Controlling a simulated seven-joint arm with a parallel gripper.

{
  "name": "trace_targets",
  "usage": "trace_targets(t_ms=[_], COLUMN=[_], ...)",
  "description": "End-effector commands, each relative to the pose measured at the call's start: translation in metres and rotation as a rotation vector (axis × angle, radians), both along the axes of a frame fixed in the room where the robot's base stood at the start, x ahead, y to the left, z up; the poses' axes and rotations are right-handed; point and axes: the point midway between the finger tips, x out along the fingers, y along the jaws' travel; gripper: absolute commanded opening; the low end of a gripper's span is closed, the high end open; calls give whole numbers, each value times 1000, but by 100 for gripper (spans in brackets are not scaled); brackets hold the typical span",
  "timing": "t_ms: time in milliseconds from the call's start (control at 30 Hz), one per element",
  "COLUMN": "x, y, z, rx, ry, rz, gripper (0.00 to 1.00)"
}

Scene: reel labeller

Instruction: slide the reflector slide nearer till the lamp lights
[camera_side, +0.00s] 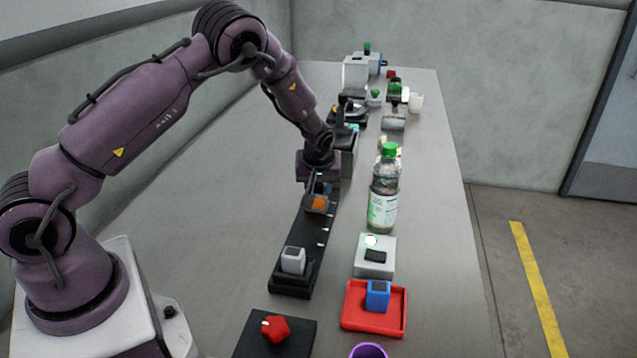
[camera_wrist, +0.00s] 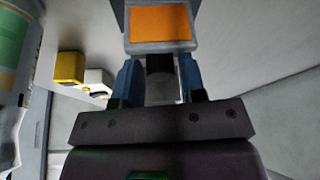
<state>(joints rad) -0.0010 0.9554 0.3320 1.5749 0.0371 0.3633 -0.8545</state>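The reflector slide (camera_side: 318,204), with an orange face in a grey frame, sits on a long black rail (camera_side: 308,238). Its orange face (camera_wrist: 160,24) fills the top middle of the wrist view. My gripper (camera_side: 318,185) is low over the rail, at the slide's far side. In the wrist view its two blue fingers (camera_wrist: 160,78) stand apart, with a narrow black part between them and gaps beside it. Contact with the slide cannot be made out. A round pale lamp (camera_side: 371,240) with a greenish rim is on a grey box; whether it is lit is unclear.
A bottle with a green cap (camera_side: 384,195) stands right of the rail. A red tray (camera_side: 351,318) holds a blue block (camera_side: 377,294). A red knob (camera_side: 275,328) is in front. The table left of the rail is clear.

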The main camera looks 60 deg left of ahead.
Motion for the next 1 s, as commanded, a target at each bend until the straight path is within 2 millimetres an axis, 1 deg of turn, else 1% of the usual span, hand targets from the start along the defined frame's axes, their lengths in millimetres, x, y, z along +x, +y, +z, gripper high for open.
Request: trace_targets(t_ms=[67,167,267,500,600,700,833,1000], x=[0,-2,-6,-17,-21,-24,-27,-28], y=[0,-4,-10,-28,-34,-38,-41,-42], z=[3,13,29,80,96,109,117,120], rx=[1,1,0,0,0,0,-1,-1], ry=[-1,-2,-3,-6,-4,-3,0,1], rz=[0,0,-2,-2,-2,-2,-1,0], gripper=[38,38,38,38,38,38,38,38])
